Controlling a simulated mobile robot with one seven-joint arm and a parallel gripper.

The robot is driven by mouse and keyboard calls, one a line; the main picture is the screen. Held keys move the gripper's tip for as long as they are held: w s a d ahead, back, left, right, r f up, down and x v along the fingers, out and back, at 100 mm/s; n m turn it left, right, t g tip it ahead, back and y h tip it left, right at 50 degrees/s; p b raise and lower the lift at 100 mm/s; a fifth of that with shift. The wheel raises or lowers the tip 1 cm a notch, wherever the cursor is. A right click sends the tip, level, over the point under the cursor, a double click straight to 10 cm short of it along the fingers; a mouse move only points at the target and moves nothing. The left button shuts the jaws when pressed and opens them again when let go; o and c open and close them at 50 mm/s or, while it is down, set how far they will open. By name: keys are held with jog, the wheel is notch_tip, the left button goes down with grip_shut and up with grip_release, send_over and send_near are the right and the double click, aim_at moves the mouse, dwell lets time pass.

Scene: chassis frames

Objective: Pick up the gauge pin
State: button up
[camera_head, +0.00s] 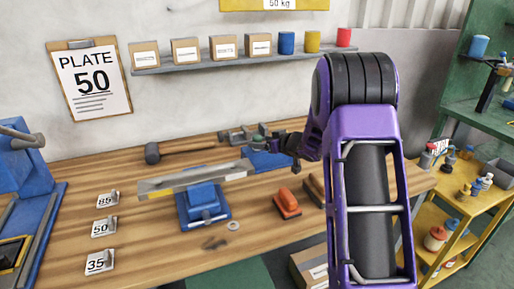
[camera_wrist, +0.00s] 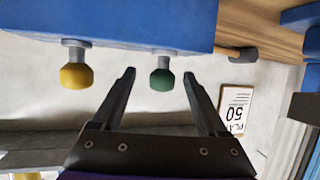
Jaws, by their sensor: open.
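In the wrist view, two pins with knobs, one green (camera_wrist: 160,80) and one yellow (camera_wrist: 76,76), stand in a blue block (camera_wrist: 130,22). The picture is upside down, so they hang from the block. The frames do not label which is the gauge pin. My gripper (camera_wrist: 159,75) is open, and the green knob appears between its fingertips, with gaps on both sides. The yellow knob is outside the left finger. In the head view my gripper (camera_head: 276,144) is at the blue block (camera_head: 268,161) at the bench's back, partly hiding it.
A blue vise (camera_head: 203,206) with a long metal bar (camera_head: 192,180) stands left of my gripper on the wooden bench (camera_head: 150,245). A mallet (camera_head: 180,148) lies behind it. A shelf (camera_head: 245,62) with boxes hangs above.

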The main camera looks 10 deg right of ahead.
jog(key=shift+a+b+x, duration=0.2)
jog(key=shift+b+x, duration=0.15)
jog(key=shift+x, duration=2.65)
jog(key=shift+r, duration=0.25)
grip_shut()
